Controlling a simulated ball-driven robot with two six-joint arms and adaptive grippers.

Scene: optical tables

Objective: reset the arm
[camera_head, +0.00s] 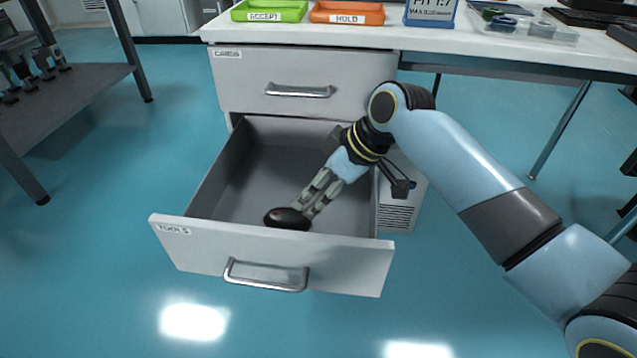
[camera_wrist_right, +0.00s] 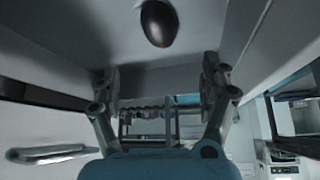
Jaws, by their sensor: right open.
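My right arm comes in from the right of the head view and reaches down into the open drawer marked TOOLS (camera_head: 240,165). My right gripper (camera_head: 311,198) points down toward the front of the drawer. In the wrist view the right gripper (camera_wrist_right: 161,78) has its two fingers well apart, with nothing between them. A dark, rounded object like a computer mouse (camera_head: 287,219) lies in the drawer near its front panel. In the wrist view the mouse (camera_wrist_right: 159,23) shows beyond the fingertips. I cannot tell whether a finger touches it. My left gripper is not in view.
The drawer front (camera_head: 275,256) and its side walls surround my gripper. A closed upper drawer (camera_head: 300,72) is above. On the table top are a green tray (camera_head: 269,16) marked ACCEPT and an orange tray (camera_head: 347,19) marked HOLD. The floor in front is clear.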

